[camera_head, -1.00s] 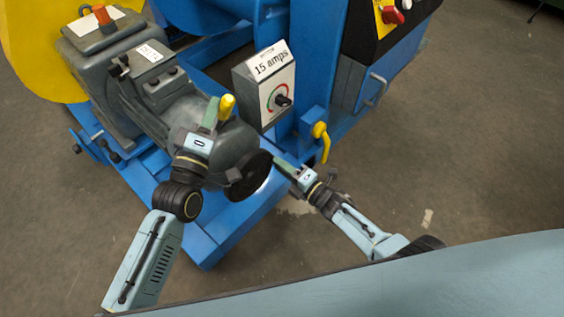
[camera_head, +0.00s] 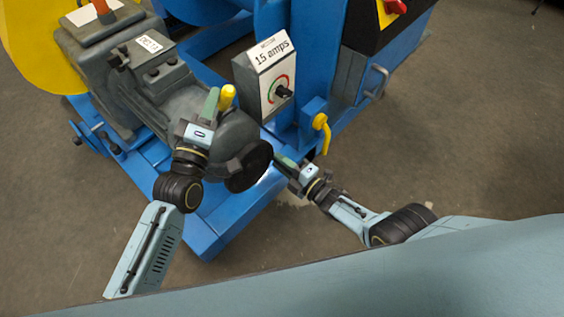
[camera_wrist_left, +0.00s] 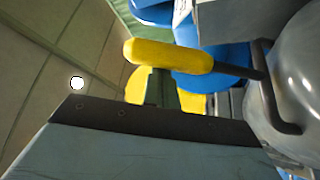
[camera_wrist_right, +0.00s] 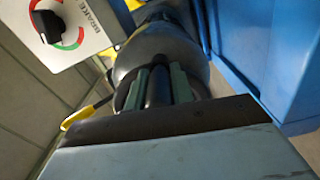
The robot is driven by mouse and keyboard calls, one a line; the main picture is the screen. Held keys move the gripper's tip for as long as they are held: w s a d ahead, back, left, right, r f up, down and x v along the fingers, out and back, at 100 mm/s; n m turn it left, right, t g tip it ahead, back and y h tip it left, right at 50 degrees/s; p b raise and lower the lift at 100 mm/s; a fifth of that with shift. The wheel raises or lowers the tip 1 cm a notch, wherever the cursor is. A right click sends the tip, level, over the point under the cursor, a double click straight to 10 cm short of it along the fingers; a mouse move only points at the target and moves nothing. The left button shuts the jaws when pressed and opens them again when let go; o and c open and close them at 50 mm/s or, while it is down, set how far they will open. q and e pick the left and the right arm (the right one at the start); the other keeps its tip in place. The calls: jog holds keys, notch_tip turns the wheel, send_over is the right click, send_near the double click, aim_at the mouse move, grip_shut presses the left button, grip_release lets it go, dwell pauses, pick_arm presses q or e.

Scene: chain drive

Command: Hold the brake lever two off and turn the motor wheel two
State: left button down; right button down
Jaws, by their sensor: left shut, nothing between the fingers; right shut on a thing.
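The yellow-handled brake lever (camera_head: 227,96) stands up at the end of the grey motor (camera_head: 200,115); its handle also shows in the left wrist view (camera_wrist_left: 170,55). My left gripper (camera_head: 211,103) is shut and empty, with its green fingers right against the lever handle. The dark motor wheel (camera_head: 249,167) is at the motor's near end. My right gripper (camera_head: 283,160) is at the wheel's right side. In the right wrist view its green fingers (camera_wrist_right: 157,85) are shut on a black peg-like handle (camera_wrist_right: 156,90) in front of the wheel, whose face is partly hidden.
A dial box marked 15 amps (camera_head: 267,75) stands behind the wheel. Another yellow lever (camera_head: 321,122) is on the blue frame, close to my right gripper. A blue base (camera_head: 215,225) lies under the motor. Floor on the right is open.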

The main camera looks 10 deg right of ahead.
jog(key=c, duration=1.2)
grip_release()
jog(key=shift+s, duration=0.15)
jog(key=v, duration=1.2)
